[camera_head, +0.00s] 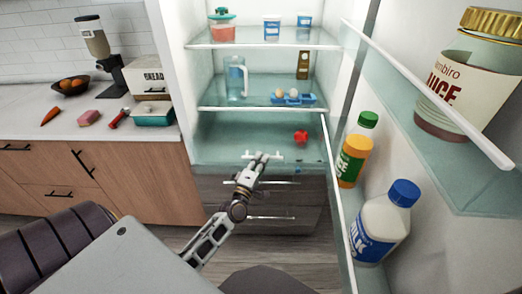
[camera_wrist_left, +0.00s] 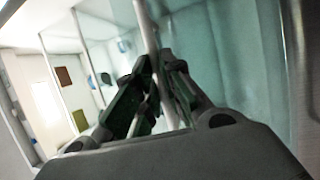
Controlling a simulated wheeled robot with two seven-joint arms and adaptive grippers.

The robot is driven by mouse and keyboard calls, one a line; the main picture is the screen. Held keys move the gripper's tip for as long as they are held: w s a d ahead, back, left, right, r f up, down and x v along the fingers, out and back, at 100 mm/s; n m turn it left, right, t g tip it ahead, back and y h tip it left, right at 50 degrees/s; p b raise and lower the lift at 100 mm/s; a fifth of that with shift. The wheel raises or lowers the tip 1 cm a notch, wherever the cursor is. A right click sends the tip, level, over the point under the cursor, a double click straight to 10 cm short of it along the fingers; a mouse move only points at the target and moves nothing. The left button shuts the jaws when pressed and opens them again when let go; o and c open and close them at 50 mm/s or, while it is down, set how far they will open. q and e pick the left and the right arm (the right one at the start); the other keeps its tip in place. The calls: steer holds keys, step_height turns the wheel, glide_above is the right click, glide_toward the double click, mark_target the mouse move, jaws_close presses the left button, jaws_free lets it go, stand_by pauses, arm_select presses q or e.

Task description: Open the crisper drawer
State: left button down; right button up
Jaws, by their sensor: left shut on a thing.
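The crisper drawer (camera_head: 225,150) is the clear, teal-tinted compartment low in the fridge, under the lowest glass shelf. A short white bar handle (camera_head: 278,158) runs across its front. My left gripper (camera_head: 262,156) is shut on this handle. In the left wrist view, the fingers (camera_wrist_left: 152,98) close around the pale bar (camera_wrist_left: 147,30), with a teal clear panel (camera_wrist_left: 230,55) beside it. The fingers hide the middle of the handle. I cannot tell whether the drawer is out at all. My right gripper is not in view.
A red item (camera_head: 301,136) shows in the low compartment. Grey drawers (camera_head: 222,189) sit below. The open fridge door at right holds a milk bottle (camera_head: 380,222), an orange-and-green bottle (camera_head: 354,158) and a juice jar (camera_head: 470,75). A counter (camera_head: 85,122) stands left.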

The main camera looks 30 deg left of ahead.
arm_select(q)
steer(key=shift+s+d+p, duration=0.15)
steer(key=shift+s+d, duration=0.3)
steer(key=shift+s, duration=0.3)
steer(key=shift+s+d+p, duration=0.2)
steer(key=shift+s+d, duration=0.2)
steer(key=shift+s, duration=0.3)
steer(key=shift+s+d+p, duration=0.15)
steer(key=shift+s+d, duration=0.3)
steer(key=shift+s, duration=0.3)
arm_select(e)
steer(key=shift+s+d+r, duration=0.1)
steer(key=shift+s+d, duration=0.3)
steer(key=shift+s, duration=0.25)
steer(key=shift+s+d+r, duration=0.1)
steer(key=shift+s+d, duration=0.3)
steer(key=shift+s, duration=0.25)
arm_select(q)
steer(key=c, duration=1.5)
jaws_free()
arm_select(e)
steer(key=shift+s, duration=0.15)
arm_select(q)
steer(key=shift+s, duration=0.15)
steer(key=shift+v, duration=5.85)
